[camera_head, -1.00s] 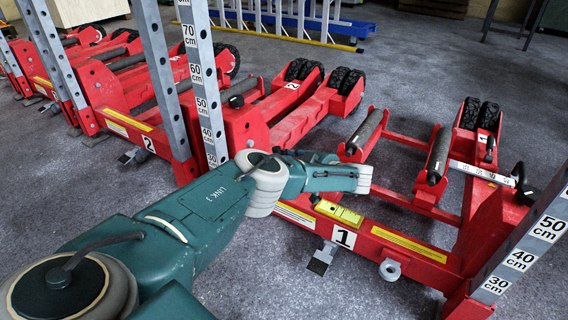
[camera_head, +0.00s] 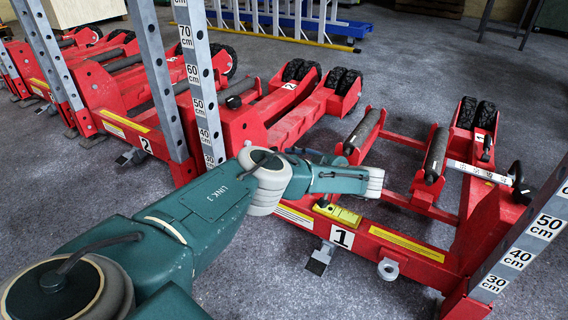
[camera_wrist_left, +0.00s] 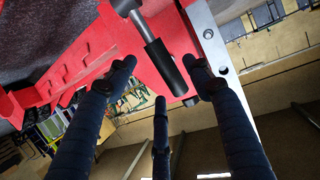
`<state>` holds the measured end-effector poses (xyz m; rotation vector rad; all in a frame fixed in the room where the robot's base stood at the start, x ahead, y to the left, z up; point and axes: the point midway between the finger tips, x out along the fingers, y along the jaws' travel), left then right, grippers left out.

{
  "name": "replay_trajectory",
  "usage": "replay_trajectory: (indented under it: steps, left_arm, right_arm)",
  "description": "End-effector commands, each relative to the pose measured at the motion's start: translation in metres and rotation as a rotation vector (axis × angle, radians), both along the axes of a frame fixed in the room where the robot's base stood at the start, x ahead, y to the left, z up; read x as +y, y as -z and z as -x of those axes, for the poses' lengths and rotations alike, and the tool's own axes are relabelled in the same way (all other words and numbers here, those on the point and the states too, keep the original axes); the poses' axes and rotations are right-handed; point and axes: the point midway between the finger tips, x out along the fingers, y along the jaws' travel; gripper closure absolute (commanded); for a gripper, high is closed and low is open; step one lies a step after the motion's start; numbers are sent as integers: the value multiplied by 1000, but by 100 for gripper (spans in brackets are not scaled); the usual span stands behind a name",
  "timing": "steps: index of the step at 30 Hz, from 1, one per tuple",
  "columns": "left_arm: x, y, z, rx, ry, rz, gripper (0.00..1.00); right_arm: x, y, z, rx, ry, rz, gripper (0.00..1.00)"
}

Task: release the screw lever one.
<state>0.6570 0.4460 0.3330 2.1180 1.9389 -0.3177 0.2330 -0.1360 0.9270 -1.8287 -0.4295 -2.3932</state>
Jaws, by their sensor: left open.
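In the left wrist view, my left gripper (camera_wrist_left: 160,79) is open, with its three dark fingers spread. A black cylindrical grip on a metal rod, apparently the screw lever (camera_wrist_left: 166,68), shows between the two upper fingertips, nearer the right one. No finger is visibly closed on it; I cannot tell whether the right finger touches it. In the head view, my left arm reaches over the red trolley jack marked 1 (camera_head: 398,247). The gripper cannot be made out there. A black lever (camera_head: 518,175) shows at that jack's right side; I cannot tell whether it is the same one.
The red jack marked 2 (camera_head: 182,170) stands to the left, with a tall grey scale post (camera_head: 200,85). Another scale post (camera_head: 520,250) rises at the right. Bare grey floor (camera_head: 240,275) lies in front of jack 1.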

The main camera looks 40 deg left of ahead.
Motion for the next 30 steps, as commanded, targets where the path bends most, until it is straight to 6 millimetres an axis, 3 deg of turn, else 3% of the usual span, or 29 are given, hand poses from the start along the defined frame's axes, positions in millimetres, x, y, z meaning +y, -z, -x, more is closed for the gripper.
replay_trajectory:
  steps: [6,12,30]
  left_arm:
    - [-47,-16,3,-2,6,0,49]
    - [-73,-25,6,0,3,-1,49]
    - [-80,-27,7,0,2,0,49]
  right_arm:
    - [0,0,-1,2,-1,1,100]
    - [0,0,-1,3,-1,0,100]
    - [1,0,-1,4,-1,0,100]
